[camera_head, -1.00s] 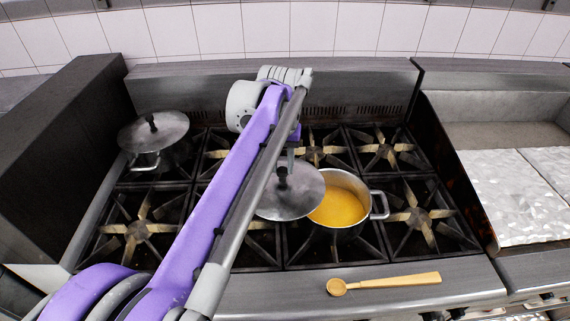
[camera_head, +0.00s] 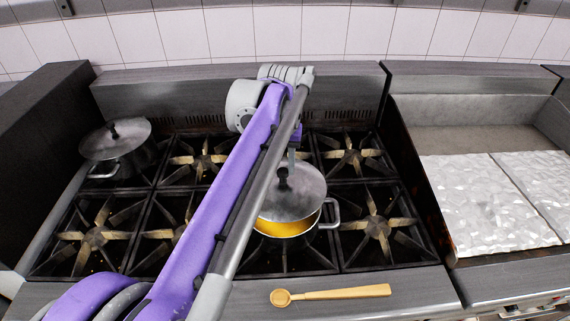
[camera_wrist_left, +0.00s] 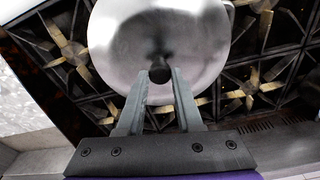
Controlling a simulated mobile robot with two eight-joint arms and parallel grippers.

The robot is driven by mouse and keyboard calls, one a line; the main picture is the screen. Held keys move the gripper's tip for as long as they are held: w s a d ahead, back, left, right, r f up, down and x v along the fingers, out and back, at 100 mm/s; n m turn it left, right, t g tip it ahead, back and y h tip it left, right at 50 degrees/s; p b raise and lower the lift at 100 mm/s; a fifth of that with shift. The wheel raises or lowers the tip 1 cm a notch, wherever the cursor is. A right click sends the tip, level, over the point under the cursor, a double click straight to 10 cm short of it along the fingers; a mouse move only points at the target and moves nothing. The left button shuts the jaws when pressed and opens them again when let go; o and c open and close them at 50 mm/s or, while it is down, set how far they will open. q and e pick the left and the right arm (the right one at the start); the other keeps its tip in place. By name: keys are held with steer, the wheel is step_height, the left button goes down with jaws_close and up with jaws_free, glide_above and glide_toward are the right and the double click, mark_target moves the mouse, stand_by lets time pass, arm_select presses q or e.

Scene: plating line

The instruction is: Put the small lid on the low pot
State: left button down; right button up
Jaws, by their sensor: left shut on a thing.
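The small lid (camera_head: 297,200) is a grey metal disc with a dark knob, seen from above in the head view. My left gripper (camera_head: 287,165) is shut on its knob; the left wrist view shows both fingers (camera_wrist_left: 159,84) at the knob and the lid (camera_wrist_left: 130,45) beyond. The low pot (camera_head: 329,212), with yellow-orange contents, stands on a front burner under the lid. A strip of the contents shows at the front, so the lid looks raised and set toward the back. The exact gap is unclear. My right gripper is not in view.
Another lidded pot (camera_head: 128,165) stands on the back left burner. A wooden spoon (camera_head: 330,293) lies on the stove's front ledge. Bare burners (camera_head: 378,228) lie right of the low pot. A griddle with pale plates (camera_head: 480,200) is at the right.

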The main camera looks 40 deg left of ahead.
mark_target(282, 178)
arm_select(q)
steer(key=shift+s+a+f+b, duration=0.15)
steer(key=shift+f+b, duration=0.2)
steer(key=shift+f, duration=0.4)
step_height(282, 178, down, 2)
steer(key=shift+f+b, duration=0.25)
steer(key=shift+b, duration=0.4)
steer(key=shift+f+b, duration=0.35)
steer(key=shift+f, duration=0.45)
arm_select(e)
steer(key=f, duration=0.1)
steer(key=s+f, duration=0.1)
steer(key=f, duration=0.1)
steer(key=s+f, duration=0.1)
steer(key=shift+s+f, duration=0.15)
arm_select(q)
steer(key=shift+f, duration=0.45)
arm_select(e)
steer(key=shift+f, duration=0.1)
arm_select(q)
steer(key=shift+c, duration=2.4)
jaws_free()
steer(key=shift+o, duration=0.2)
